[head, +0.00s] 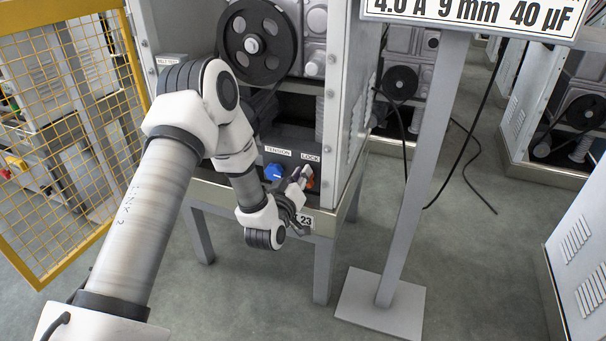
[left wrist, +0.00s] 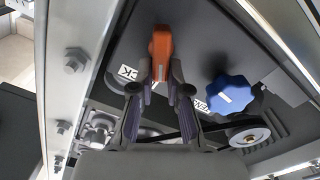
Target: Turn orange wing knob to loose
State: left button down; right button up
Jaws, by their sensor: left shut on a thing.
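The orange wing knob (left wrist: 161,46) sits on the dark panel in the left wrist view. My left gripper (left wrist: 155,88) has its fingers on either side of the knob's near end and is shut on it. In the head view, the orange knob (head: 310,182) shows only in part beside my left gripper (head: 301,180), under the LOCK label (head: 310,158). The wrist view shows a label partly hidden behind a finger. My right gripper is in neither view.
A blue lobed knob (head: 273,172) stands left of the orange one, under the TENSION label (head: 278,151). A black pulley (head: 257,42) is above. A grey sign post (head: 420,150) stands to the right. A yellow mesh fence (head: 72,125) is at left.

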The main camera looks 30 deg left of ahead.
pick_arm(q)
jog(key=n, duration=0.1)
jog(key=f+n, duration=0.1)
jog(key=shift+s+n, duration=0.2)
jog(key=shift+n, duration=0.2)
jog(key=n, duration=0.1)
jog(key=n+b, duration=0.1)
jog(key=shift+a+f+n, duration=0.2)
jog(key=shift+f+n, duration=0.1)
jog(key=shift+n, duration=0.1)
jog(key=n, duration=0.1)
jog(key=n+b, duration=0.1)
jog(key=n, duration=0.1)
jog(key=shift+a+f, duration=0.1)
jog(key=shift+f, duration=0.2)
jog(key=shift+f+n+b, duration=0.15)
jog(key=shift+n+b, duration=0.6)
jog(key=shift+n, duration=0.95)
jog(key=c, duration=1.2)
grip_release()
jog(key=shift+o, duration=0.3)
jog(key=shift+w+d, duration=0.1)
jog(key=shift+d, duration=0.1)
jog(key=shift+a+r, duration=0.1)
jog(key=shift+r, duration=0.1)
